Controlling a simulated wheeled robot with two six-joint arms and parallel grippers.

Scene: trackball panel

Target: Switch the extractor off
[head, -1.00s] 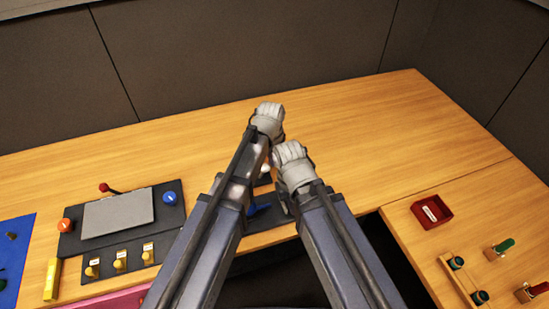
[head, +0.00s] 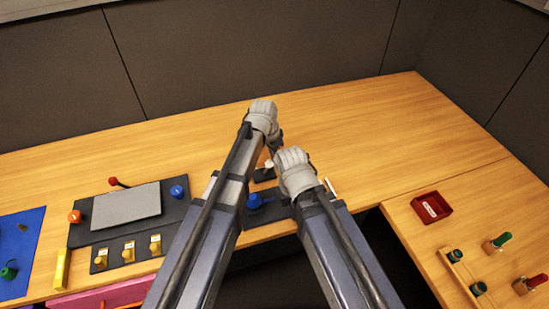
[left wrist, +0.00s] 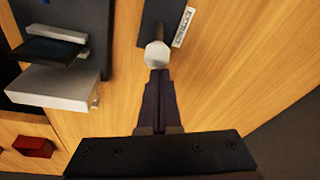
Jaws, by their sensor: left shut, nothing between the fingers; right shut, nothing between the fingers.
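The extractor switch is a short lever with a pale faceted knob (left wrist: 157,55) on a dark plate (left wrist: 165,12), beside a small white label (left wrist: 183,27) in the left wrist view. The label's print is too blurred to read surely. My left gripper (left wrist: 158,78) is shut and empty, its tips right at the knob; I cannot tell whether they touch it. In the head view a small pale knob (head: 269,164) shows between my wrists. My right gripper (head: 284,191) is shut, largely hidden by its own wrist, near the dark panel at the desk's front.
A blue knob (head: 255,201) shows between my arms. To the left is a panel with a grey plate (head: 126,205), red-tipped lever and several yellow switches. A red tray (head: 445,213) and green and red handles lie right. The desk's back is clear.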

